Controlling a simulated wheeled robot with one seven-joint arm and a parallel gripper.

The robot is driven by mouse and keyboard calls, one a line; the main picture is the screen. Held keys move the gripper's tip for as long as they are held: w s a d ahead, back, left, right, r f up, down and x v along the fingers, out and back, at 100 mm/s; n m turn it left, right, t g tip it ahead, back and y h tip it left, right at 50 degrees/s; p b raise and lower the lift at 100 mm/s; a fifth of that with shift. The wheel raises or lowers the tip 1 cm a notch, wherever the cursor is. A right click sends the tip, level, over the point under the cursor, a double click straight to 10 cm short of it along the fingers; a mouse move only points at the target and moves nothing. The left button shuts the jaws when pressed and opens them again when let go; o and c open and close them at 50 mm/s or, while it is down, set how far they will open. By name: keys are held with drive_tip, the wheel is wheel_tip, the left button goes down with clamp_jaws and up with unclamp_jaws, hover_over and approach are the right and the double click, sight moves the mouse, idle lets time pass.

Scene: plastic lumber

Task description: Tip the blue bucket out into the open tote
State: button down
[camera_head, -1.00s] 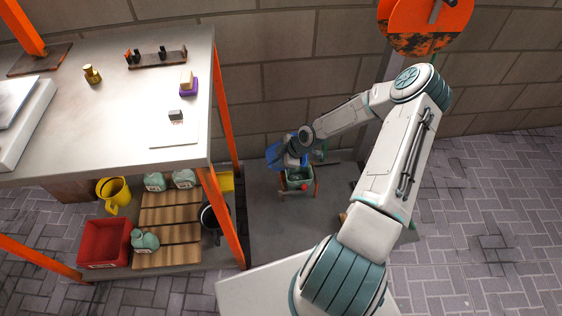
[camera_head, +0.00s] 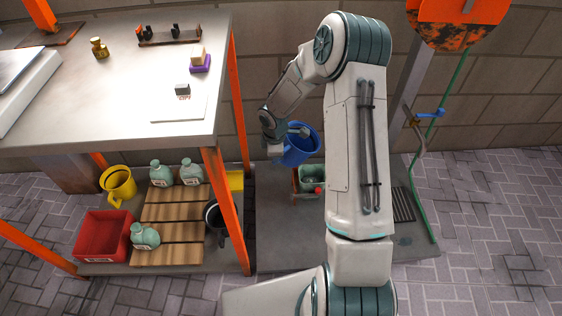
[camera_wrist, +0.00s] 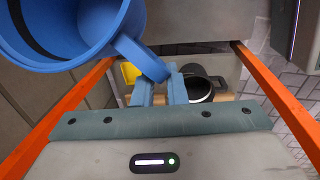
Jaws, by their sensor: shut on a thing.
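The blue bucket (camera_head: 303,150) hangs in my gripper above the grey slab on the floor, just right of the workbench's orange leg. In the wrist view the bucket (camera_wrist: 95,20) fills the upper left, tilted, with its blue handle between the fingers of my gripper (camera_wrist: 160,78), which is shut on it. What is inside the bucket cannot be made out. A red open-topped tote (camera_head: 103,238) stands on the low shelf at the left, well away from the bucket. A green open container (camera_head: 312,180) sits on the slab below the bucket, partly hidden.
Orange workbench legs (camera_head: 226,205) stand between the bucket and the shelf. The shelf holds a yellow jug (camera_head: 117,183), several pale green bottles (camera_head: 161,173), wooden slats and a black pot (camera_head: 214,218). The bench top (camera_head: 120,85) carries small items. A green hose (camera_head: 426,205) hangs at right.

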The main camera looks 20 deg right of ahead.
drive_tip(key=shift+w+a+f+h+b, duration=0.2)
drive_tip(key=shift+a+h+b, duration=0.1)
drive_tip(key=shift+a, duration=0.15)
drive_tip(key=shift+w+a+f+g+h+b, duration=0.25)
drive_tip(key=shift+a+h, duration=0.2)
drive_tip(key=shift+h, duration=0.25)
drive_tip(key=shift+w+a+f+g+h+b, duration=0.1)
drive_tip(key=shift+a+g+h+b, duration=0.25)
drive_tip(key=shift+a+h, duration=0.25)
drive_tip(key=shift+w+a+f+g+h+b, duration=0.2)
drive_tip(key=shift+a+g+h, duration=0.15)
drive_tip(key=shift+h, duration=0.45)
